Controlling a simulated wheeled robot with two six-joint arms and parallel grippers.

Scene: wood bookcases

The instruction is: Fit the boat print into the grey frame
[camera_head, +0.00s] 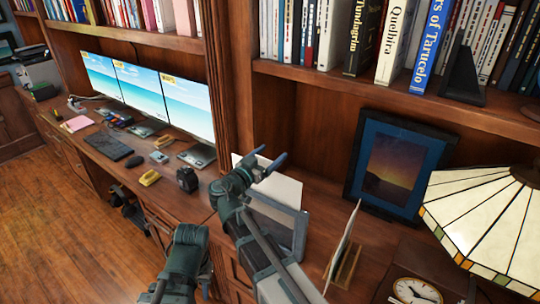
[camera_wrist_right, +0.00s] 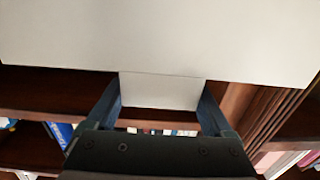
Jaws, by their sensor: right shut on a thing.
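The grey frame (camera_head: 300,238) stands on the desk counter in the head view, partly hidden by my right arm. A plain pale sheet (camera_head: 289,191), seemingly the boat print with no picture showing, rises above and behind the frame's top edge. I cannot tell whether it sits inside the frame. My right gripper (camera_head: 272,163) is over the sheet's upper part. In the right wrist view its fingers (camera_wrist_right: 160,104) close on a pale tab (camera_wrist_right: 160,91) joined to the wide pale sheet (camera_wrist_right: 160,40). My left gripper (camera_head: 158,291) is low at the bottom edge; its fingers are unclear.
A wooden stand (camera_head: 350,266) holding a thin upright panel is right of the frame. A dark blue framed sunset picture (camera_head: 397,166) leans at the back. A lamp (camera_head: 490,220) and clock (camera_head: 416,291) stand at the right. Monitors (camera_head: 187,98) and small items occupy the left desk.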

